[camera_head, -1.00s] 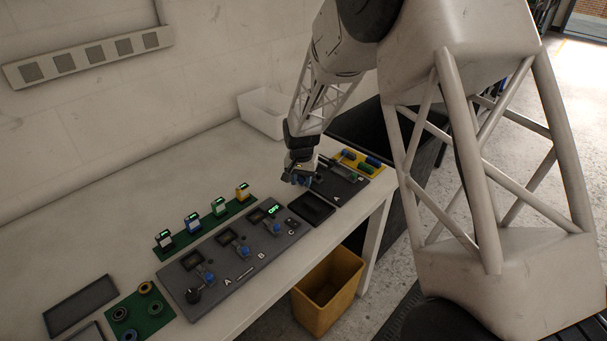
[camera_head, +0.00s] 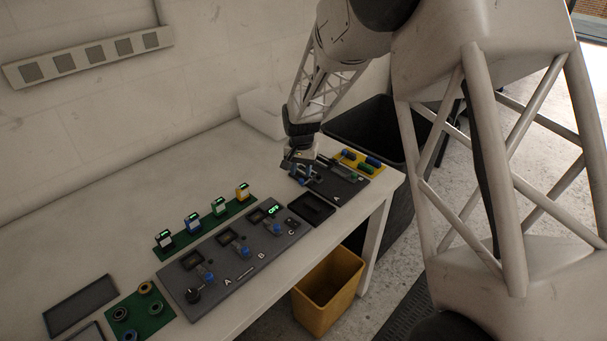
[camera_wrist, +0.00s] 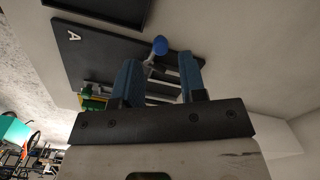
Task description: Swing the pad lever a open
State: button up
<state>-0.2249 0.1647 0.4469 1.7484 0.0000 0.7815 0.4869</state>
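The pad lever is a metal arm with a blue knob (camera_wrist: 160,45) in the wrist view. It rises from a dark panel (camera_wrist: 83,60) marked with a white "A". My gripper (camera_wrist: 162,72) is open, with one blue finger on each side of the lever. The knob shows just past the fingertips, between them, and I cannot tell whether either finger touches it. In the head view my gripper (camera_head: 301,172) is over the left end of the same dark panel (camera_head: 333,190), and it hides most of the lever.
A yellow tray (camera_head: 376,160) with blue and green pieces lies behind the panel. A dark empty tray (camera_head: 311,208) and a grey console (camera_head: 233,262) with blue-knobbed levers are to the left. A white bin (camera_head: 262,112) stands behind. A yellow bin (camera_head: 328,290) is below the table edge.

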aim_at(301, 180)
jog(key=shift+r, duration=0.15)
jog(key=shift+r, duration=1.35)
